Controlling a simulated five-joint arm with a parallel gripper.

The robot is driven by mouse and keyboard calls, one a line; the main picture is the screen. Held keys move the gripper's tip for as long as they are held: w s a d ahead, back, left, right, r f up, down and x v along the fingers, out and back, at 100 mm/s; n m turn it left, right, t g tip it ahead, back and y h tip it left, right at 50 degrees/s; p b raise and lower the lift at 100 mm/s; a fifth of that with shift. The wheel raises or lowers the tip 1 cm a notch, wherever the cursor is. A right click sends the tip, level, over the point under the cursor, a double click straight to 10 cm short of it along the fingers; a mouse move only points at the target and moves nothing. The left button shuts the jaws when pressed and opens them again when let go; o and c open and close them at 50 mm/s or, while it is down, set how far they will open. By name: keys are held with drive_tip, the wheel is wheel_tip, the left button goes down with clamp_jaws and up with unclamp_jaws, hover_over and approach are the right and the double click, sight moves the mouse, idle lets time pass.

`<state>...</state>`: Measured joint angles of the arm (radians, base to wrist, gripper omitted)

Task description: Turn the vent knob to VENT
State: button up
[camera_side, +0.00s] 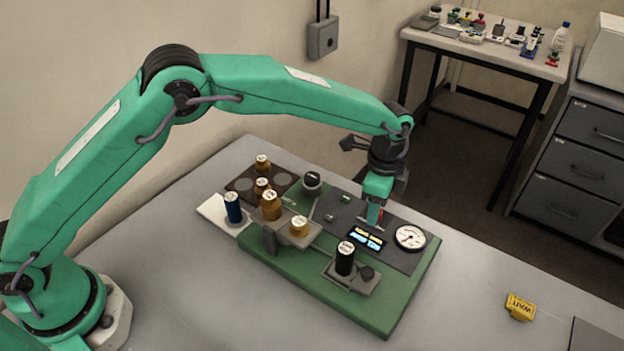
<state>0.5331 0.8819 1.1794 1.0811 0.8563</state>
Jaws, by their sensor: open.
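My green arm reaches over the green base plate (310,300). My gripper (374,217) points down, open, over the dark panel behind the lit display (365,238) and left of the round white gauge (410,237). I cannot tell which part is the vent knob, and no VENT label is readable. A dark round knob-like part (312,180) stands at the plate's back left, and a small dark one (367,272) at the front right. My gripper is apart from both.
Brass-coloured cylinders (271,205) and a black cylinder (345,257) stand upright on the fixture. A blue cylinder (233,207) stands on a white pad at left. A yellow WAIT tag (520,307) lies at right. The table between the plate and tag is clear.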

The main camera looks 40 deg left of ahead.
wheel_tip(320, 180, up, 7)
drive_tip(key=shift+r, duration=0.2)
idle(0.3)
drive_tip(key=shift+a+r, duration=0.15)
drive_tip(key=s+a+r+n+t, duration=0.1)
drive_tip(key=s+a+r+n, duration=0.35)
drive_tip(key=a+r, duration=0.35)
drive_tip(key=s+a+r+n+t, duration=0.25)
drive_tip(key=s+a+r, duration=0.35)
drive_tip(key=a, duration=0.4)
drive_tip(key=s+a+n+t, duration=0.1)
drive_tip(key=s+a+n, duration=0.3)
drive_tip(key=s, duration=0.5)
drive_tip(key=s+a+f+n+t, duration=0.1)
drive_tip(key=s+a+n, duration=0.4)
drive_tip(key=s+a, duration=0.3)
drive_tip(key=shift+s+f, duration=0.3)
drive_tip(key=shift+s, duration=0.35)
